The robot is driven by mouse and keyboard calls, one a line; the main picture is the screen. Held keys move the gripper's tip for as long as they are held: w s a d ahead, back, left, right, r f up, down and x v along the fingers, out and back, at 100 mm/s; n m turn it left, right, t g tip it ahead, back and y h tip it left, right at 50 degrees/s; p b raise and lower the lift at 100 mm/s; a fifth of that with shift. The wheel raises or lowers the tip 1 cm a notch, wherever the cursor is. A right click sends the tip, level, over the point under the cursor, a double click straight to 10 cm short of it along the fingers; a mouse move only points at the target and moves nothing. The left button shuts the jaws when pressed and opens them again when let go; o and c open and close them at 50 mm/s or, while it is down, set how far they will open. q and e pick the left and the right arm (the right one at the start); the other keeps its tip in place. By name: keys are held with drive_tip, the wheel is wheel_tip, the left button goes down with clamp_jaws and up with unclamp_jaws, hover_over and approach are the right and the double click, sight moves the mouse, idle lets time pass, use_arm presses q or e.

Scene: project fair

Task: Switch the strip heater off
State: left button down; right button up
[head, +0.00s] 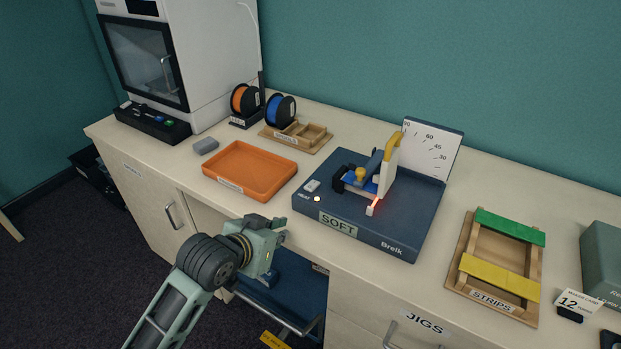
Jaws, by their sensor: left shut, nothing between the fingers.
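The strip heater (405,235) is a dark blue flat box on the counter, marked "Brelk", with a "SOFT" label (338,225) on its front. A red glow (377,201) shows along its heating line, below an upright white piece with a yellow top (391,160). A small pale switch (312,186) sits at its left front corner, with a small lit yellowish lamp (317,199) beside it. I cannot tell the switch's position. My left gripper (281,230) is shut and empty, in front of the counter edge, left of and apart from the heater. My right gripper is not in view.
An orange tray (250,190) lies left of the heater. A wooden strips rack (463,240) with green and yellow strips stands to the right. An angle board (440,150) stands behind the heater. Spools (281,110) and a white machine (215,60) are at the back left.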

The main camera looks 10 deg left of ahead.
use_arm(q)
drive_tip(key=w+r+t+h, duration=0.1)
drive_tip(key=w+r, duration=0.2)
drive_tip(key=r, duration=0.3)
drive_tip(key=w+d+r+m+t, duration=0.1)
drive_tip(key=w+r, duration=0.2)
drive_tip(key=r, duration=0.4)
drive_tip(key=shift+w+d+r+t+h, duration=0.2)
drive_tip(key=shift+w+d+t+h, duration=0.1)
drive_tip(key=shift+w+h, duration=0.1)
drive_tip(key=p, duration=0.2)
hover_over(311, 192)
wheel_tip(311, 192, down, 3)
drive_tip(key=shift+w+f, duration=0.1)
drive_tip(key=shift+f, duration=0.1)
wheel_tip(311, 192, down, 3)
drive_tip(key=shift+f, duration=0.15)
drive_tip(key=shift+a+f, duration=0.1)
drive_tip(key=shift+f, duration=0.4)
